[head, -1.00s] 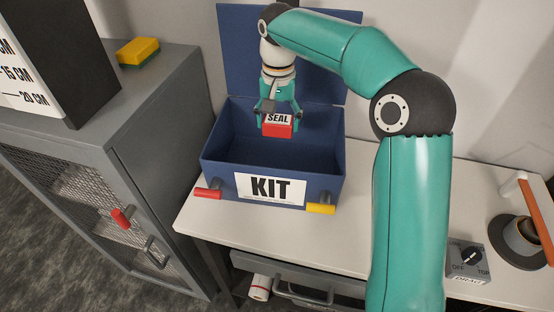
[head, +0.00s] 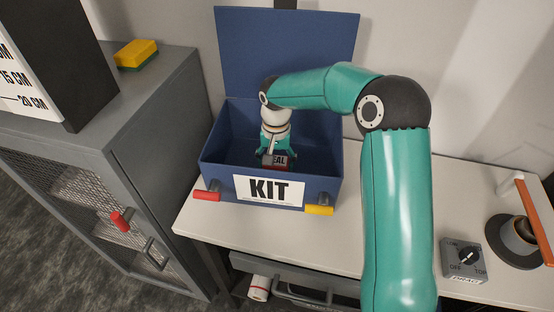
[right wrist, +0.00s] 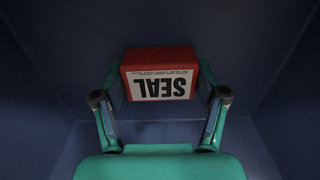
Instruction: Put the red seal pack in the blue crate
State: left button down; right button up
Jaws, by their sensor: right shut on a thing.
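The red seal pack (head: 281,163) with its white SEAL label is inside the open blue crate (head: 222,168), low between its walls. The crate has a KIT label on its front and a raised lid behind. My right gripper (head: 275,160) reaches down into the crate and is shut on the pack. In the right wrist view the pack (right wrist: 160,75) sits between both fingers, with dark blue crate surfaces around it. The front wall hides the pack's lower part in the head view, so I cannot tell whether it touches the crate floor. My left gripper is not in view.
The crate stands on a white bench (head: 390,240). A grey cabinet (head: 150,120) with a yellow and green sponge (head: 136,54) is at the left. A drawer (head: 300,285) is below.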

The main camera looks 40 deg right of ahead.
aim_at(276, 161)
jog(key=o, duration=1.3)
notch_tip(276, 161, up, 12)
jog(key=shift+r+b, duration=0.1)
jog(key=shift+b, duration=0.2)
